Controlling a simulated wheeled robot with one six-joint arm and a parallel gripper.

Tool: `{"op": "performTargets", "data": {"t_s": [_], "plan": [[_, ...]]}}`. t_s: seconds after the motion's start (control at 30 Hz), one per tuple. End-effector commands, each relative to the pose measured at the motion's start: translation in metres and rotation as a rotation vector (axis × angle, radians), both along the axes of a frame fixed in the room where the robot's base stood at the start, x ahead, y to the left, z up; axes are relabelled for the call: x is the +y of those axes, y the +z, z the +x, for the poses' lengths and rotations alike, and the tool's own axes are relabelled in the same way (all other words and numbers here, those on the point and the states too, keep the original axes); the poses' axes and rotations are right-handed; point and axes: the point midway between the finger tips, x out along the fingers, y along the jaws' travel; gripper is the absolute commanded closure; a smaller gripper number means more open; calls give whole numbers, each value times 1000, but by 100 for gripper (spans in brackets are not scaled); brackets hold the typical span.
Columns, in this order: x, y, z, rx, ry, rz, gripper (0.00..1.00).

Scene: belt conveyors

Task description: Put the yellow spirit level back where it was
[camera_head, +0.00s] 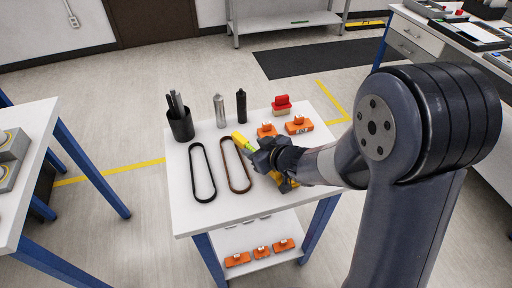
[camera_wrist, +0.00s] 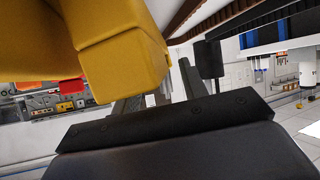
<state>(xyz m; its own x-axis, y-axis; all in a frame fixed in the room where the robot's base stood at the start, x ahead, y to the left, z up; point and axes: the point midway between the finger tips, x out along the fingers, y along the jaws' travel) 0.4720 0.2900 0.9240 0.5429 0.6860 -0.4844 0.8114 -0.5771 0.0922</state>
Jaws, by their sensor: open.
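The spirit level (camera_head: 242,142) shows in the head view as a small bright yellow piece at the tip of my gripper (camera_head: 256,150), over the small white table. My gripper is open and points left, low over the table between the brown belt loop and the orange parts. Part of the level may be hidden behind the fingers, and I cannot tell whether they touch it. A deep yellow block (camera_wrist: 120,50) fills the upper left of the wrist view, very close; I cannot tell what it is.
The white table (camera_head: 190,218) also bears a black pen cup (camera_head: 181,125), a black belt loop (camera_head: 202,172), a brown belt loop (camera_head: 235,166), silver and black bottles, a red item (camera_head: 282,105) and orange parts (camera_head: 298,125). A golden-yellow thing (camera_head: 285,184) shows beneath my wrist. The front left tabletop is clear.

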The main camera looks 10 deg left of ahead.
Motion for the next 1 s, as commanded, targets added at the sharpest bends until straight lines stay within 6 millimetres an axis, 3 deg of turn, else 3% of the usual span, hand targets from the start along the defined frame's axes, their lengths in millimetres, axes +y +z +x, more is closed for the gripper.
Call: {"op": "performTargets", "data": {"t_s": [0.1, 0.63, 1.0], "plan": [[-2, 15, -1, -1, -1, 1, 59], [-72, 62, -56, -2, -2, 1, 59], [-83, 67, -65, 0, 0, 0, 59]]}}
